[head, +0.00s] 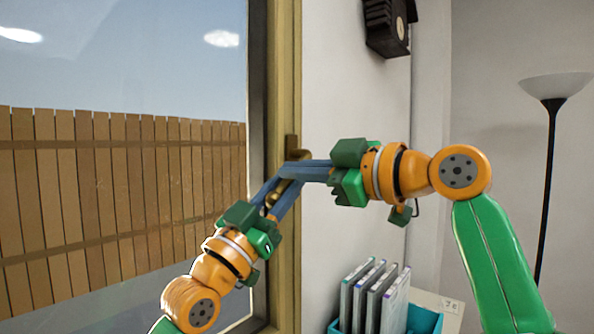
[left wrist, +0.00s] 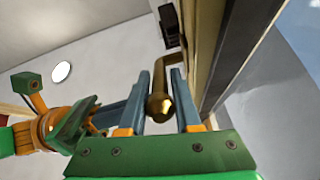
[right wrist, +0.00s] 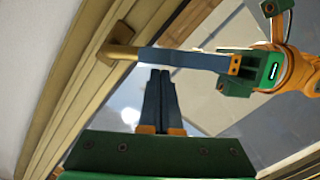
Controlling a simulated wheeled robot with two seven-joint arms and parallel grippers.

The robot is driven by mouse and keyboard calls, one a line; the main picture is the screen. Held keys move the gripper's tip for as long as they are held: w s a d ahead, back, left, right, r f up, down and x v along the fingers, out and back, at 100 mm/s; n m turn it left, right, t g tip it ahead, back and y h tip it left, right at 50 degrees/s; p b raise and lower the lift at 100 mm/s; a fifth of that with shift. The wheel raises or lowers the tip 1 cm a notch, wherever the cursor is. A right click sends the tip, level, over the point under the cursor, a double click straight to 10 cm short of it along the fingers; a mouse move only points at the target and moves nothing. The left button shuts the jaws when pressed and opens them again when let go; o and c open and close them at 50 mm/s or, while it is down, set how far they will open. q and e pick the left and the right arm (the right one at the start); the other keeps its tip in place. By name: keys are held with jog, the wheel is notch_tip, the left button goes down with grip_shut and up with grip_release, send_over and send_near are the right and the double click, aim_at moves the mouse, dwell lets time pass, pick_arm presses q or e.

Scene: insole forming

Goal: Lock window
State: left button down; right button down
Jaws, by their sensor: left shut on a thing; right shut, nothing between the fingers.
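The brass window handle (head: 292,145) is mounted on the wooden window frame. Its rounded lever shows between my left gripper's fingers in the left wrist view (left wrist: 158,106), and its base shows in the right wrist view (right wrist: 118,50). My left gripper (head: 281,190) reaches up from below and is shut on the handle. My right gripper (head: 284,171) comes in from the right, its fingers together and empty, close to the handle and the left gripper's fingers. Whether the right fingertips touch the handle is hard to tell. The window (head: 130,75) fills the left side.
A wooden fence (head: 120,190) stands outside the glass. A teal box (head: 425,320) holding several upright cases (head: 372,297) sits below my right arm. A floor lamp (head: 553,95) stands at far right.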

jog(key=shift+w+d+f+n, duration=0.2)
jog(key=shift+w+f+n, duration=0.1)
jog(key=shift+f, duration=0.35)
pick_arm(q)
jog(key=c, duration=0.8)
grip_release()
jog(key=shift+s, duration=0.1)
jog(key=shift+o, duration=0.2)
pick_arm(e)
jog(key=shift+w, duration=0.15)
pick_arm(q)
jog(key=shift+r, duration=0.1)
